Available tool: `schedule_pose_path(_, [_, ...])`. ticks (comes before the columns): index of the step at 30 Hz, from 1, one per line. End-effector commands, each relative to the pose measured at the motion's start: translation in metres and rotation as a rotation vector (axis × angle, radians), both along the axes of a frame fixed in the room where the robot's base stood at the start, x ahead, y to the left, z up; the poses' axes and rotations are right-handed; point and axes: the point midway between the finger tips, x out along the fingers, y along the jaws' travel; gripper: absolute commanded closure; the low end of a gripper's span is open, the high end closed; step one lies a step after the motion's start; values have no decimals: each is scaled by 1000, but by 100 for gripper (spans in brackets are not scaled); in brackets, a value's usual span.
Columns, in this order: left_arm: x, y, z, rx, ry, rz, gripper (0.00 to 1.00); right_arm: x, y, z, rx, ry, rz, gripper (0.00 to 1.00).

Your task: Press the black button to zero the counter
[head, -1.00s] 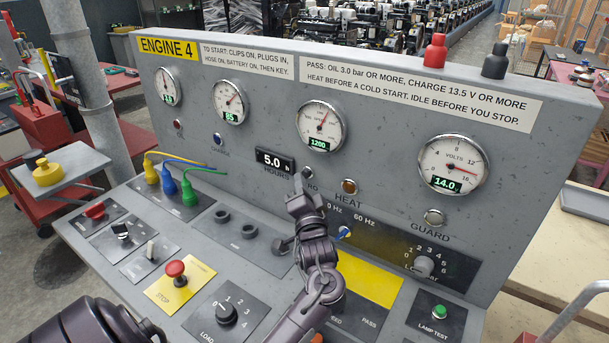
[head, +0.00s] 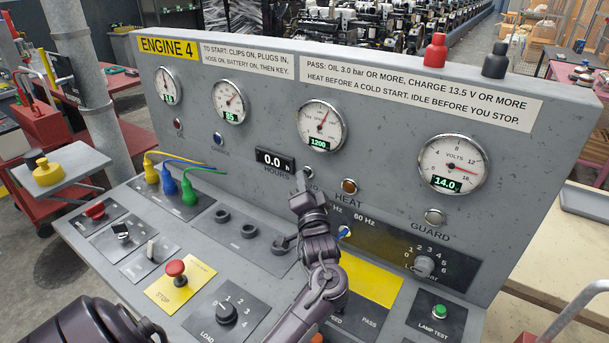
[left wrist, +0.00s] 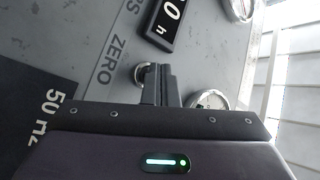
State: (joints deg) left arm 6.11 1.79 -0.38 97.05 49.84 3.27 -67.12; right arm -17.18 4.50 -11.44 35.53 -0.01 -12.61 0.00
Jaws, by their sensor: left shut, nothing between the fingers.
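The hour counter (head: 273,160) on the grey sloping panel reads 0.0. Just right of it is the small button (head: 309,172) in its chrome ring, above a ZERO label that is partly hidden by my arm. My left gripper (head: 301,180) is shut and empty, its tips at the button's left edge. In the left wrist view the shut fingers (left wrist: 161,84) reach to the button (left wrist: 141,72) and cover part of it. I cannot tell whether the tips still touch it. The counter (left wrist: 166,20) shows in part there too. My right gripper is not in view.
A heat lamp (head: 349,187) and a guard lamp (head: 434,217) are set right of the button. Round gauges (head: 320,125) stand above. Below are a red stop button (head: 175,268), cable plugs (head: 188,192) and rotary knobs (head: 424,266).

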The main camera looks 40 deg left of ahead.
Motion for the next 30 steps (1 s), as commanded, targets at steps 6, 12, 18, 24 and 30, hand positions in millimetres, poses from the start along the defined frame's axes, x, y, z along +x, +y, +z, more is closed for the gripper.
schedule_pose_path(6, [2,0,1,0,-1,-2,100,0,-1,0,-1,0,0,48])
schedule_pose_path(12, [1,0,1,0,-1,-2,100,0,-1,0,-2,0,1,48])
schedule_pose_path(18, [-5,-1,1,1,2,-2,100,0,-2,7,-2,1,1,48])
schedule_pose_path(24, [-16,-3,1,0,0,-2,100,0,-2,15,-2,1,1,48])
schedule_pose_path(30, [-18,-3,0,0,-1,-1,100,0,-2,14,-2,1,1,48])
